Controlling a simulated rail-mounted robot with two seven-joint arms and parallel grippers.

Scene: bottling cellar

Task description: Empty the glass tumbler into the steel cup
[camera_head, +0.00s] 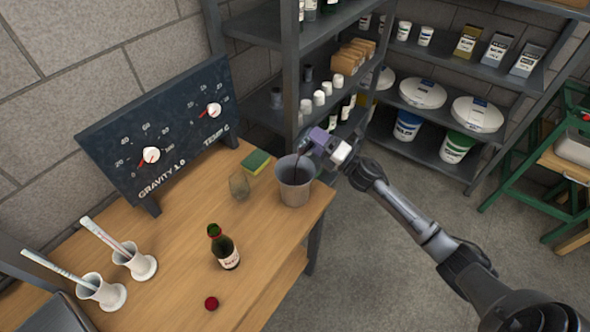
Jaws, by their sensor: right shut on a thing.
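The grey steel cup (295,189) stands upright at the right end of the wooden table. My right gripper (327,143) is above its right rim, shut on a small purple-tinted thing (318,135), which looks like a tilted glass tumbler, partly hidden by the fingers. A thin dark streak runs from its left side down into the cup's mouth, like a poured stream. The level inside the cup cannot be made out. A see-through brownish glass (239,186) stands on the table left of the cup, apart from it. My left gripper is not in view.
A green-and-yellow sponge (256,162) lies behind the cup. A dark bottle (224,248), a red cap (211,303) and two white holders with tubes (134,262) are on the table (180,233). A gauge board (165,130) stands at the back. Shelves rise behind.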

